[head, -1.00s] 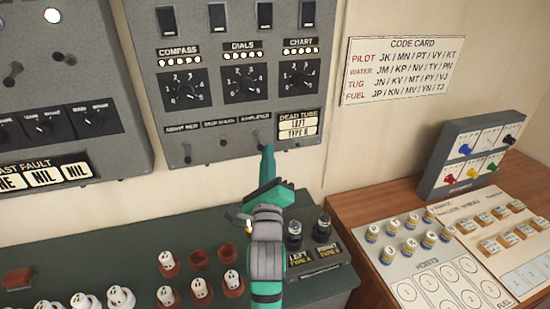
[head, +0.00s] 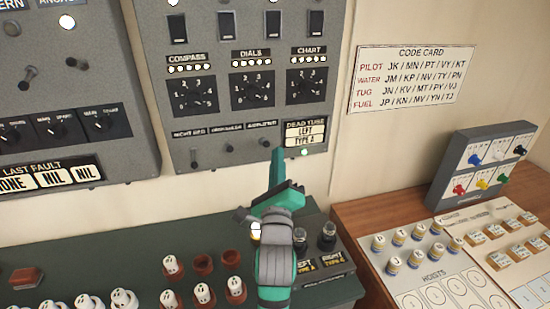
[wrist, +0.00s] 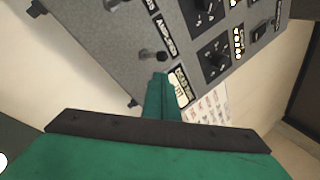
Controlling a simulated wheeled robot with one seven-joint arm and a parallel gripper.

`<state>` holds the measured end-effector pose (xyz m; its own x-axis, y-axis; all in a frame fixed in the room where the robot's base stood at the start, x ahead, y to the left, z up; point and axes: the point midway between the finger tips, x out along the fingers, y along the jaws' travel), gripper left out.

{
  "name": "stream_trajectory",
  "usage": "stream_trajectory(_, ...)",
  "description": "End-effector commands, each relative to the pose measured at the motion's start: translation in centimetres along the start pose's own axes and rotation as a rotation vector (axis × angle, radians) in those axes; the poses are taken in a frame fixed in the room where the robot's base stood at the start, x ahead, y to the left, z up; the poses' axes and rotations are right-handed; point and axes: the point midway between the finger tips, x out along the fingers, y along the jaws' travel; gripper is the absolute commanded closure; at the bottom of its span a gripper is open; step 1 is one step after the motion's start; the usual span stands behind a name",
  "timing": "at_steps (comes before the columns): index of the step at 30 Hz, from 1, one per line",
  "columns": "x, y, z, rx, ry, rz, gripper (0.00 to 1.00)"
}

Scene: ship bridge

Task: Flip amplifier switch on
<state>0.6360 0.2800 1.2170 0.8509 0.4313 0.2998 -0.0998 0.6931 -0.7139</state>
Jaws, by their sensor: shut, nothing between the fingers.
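The amplifier switch (head: 265,143) is a small metal lever under the AMPLIFIER label on the lower part of the grey wall panel. It also shows in the wrist view (wrist: 149,55). Whether it is thrown up or down is hard to tell. My gripper (head: 279,153) is shut and empty. Its green fingertips are just below and right of the lever in the head view. In the wrist view the fingertips (wrist: 163,78) are close to the lever, with a small gap seeming to show between them.
Two similar levers (head: 194,158) stand to the left on the panel. The dead tube plate (head: 304,134) is to the right, with a small pale lamp (head: 304,152) beneath it. Below is a green console (head: 110,260) with several tubes and plugs. A code card (head: 412,78) hangs right.

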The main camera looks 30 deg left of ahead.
Motion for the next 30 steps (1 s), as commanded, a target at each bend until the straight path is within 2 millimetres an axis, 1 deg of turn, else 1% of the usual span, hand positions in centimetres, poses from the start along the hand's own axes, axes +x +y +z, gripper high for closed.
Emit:
stream_trajectory(1, -0.1, 0.0, -0.8, 0.0, 0.003, 0.0, 1.0)
stream_trajectory(5, -0.4, -0.2, -2.8, 0.002, 0.002, 0.0, 1.0)
stream_trajectory(6, -1.2, -0.6, -2.1, 0.002, -0.004, -0.001, 1.0)
stream_trajectory(12, -4.5, -2.1, -0.7, 0.002, -0.003, -0.002, 1.0)
stream_trajectory(18, -7.2, -3.1, 0.7, 0.003, -0.007, 0.003, 1.0)
stream_trajectory(24, -8.6, -3.9, 1.1, 0.002, -0.004, 0.002, 1.0)
stream_trajectory(30, -8.9, -4.1, 1.1, 0.002, -0.002, 0.001, 1.0)
